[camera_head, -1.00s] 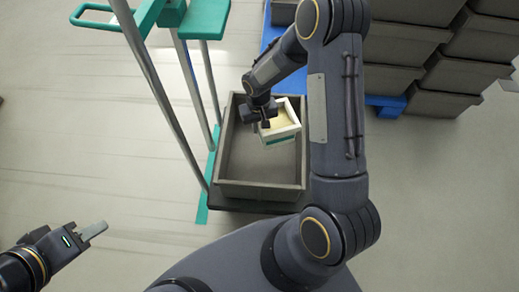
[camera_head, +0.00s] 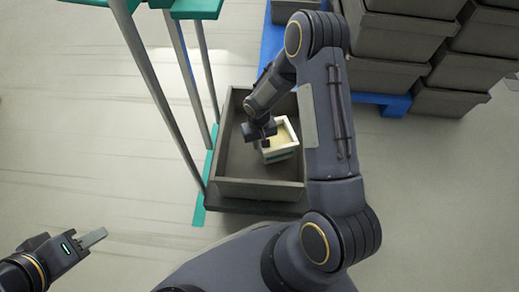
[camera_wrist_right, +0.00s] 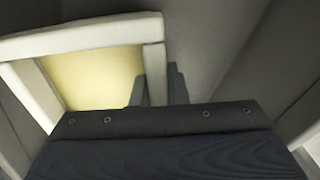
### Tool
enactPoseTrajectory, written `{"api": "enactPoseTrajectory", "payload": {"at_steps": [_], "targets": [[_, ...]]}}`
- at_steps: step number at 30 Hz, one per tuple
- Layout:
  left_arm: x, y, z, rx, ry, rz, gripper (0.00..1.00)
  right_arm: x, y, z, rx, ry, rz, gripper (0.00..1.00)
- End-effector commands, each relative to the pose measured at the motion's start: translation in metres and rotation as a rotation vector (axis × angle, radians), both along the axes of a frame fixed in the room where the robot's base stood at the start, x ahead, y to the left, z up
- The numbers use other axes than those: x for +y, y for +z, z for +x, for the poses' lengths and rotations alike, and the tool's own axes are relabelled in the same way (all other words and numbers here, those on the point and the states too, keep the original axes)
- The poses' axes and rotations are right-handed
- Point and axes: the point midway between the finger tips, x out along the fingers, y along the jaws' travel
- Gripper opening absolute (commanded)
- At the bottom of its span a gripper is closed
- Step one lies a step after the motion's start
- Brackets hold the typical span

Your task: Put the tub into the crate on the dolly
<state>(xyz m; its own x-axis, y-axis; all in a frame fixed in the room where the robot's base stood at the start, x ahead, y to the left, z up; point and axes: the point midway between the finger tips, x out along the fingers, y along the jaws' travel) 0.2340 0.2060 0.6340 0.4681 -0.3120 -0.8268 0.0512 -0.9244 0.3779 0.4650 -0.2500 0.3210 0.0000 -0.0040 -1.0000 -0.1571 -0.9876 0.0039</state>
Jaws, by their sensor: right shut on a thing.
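The tub (camera_head: 283,150) is a small white-rimmed box with a pale yellow filling and a green band on its side. My right gripper (camera_head: 266,145) is shut on the tub's wall and holds it inside the crate (camera_head: 262,189), a grey open box. In the right wrist view the tub's rim and yellow filling (camera_wrist_right: 100,78) show beside the finger (camera_wrist_right: 160,88). I cannot tell whether the tub touches the crate floor. The crate stands on the dark dolly (camera_head: 255,208). My left gripper (camera_head: 88,245) is at the lower left, away from the crate; its opening is unclear.
A trolley with grey posts (camera_head: 160,85) and green shelves (camera_head: 196,9) stands left of the crate. Stacked grey crates (camera_head: 400,38) rest on a blue pallet (camera_head: 397,104) at the upper right. The floor at left is clear.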

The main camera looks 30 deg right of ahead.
Motion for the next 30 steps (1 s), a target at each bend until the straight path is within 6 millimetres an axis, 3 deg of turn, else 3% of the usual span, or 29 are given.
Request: {"api": "enactPoseTrajectory", "payload": {"at_steps": [6, 19, 20, 24, 30], "targets": [[0.000, -0.015, 0.000, 0.000, 0.000, 0.000, 0.36, 0.000, -0.030, 0.000, 0.001, 0.001, -0.001, 0.00], [0.000, -0.018, 0.000, 0.000, 0.000, 0.000, 0.36, 0.000, -0.036, 0.000, -0.001, 0.001, 0.000, 0.00], [0.000, -0.017, 0.000, 0.000, 0.000, 0.000, 0.36, 0.000, -0.035, 0.000, 0.001, 0.001, 0.000, 0.17], [0.000, -0.016, 0.000, 0.000, 0.000, 0.000, 0.36, 0.000, -0.035, 0.000, 0.001, 0.001, 0.000, 0.35], [0.000, -0.016, 0.000, 0.000, 0.000, 0.000, 0.36, 0.000, -0.035, 0.000, 0.001, 0.000, 0.000, 0.35]]}}
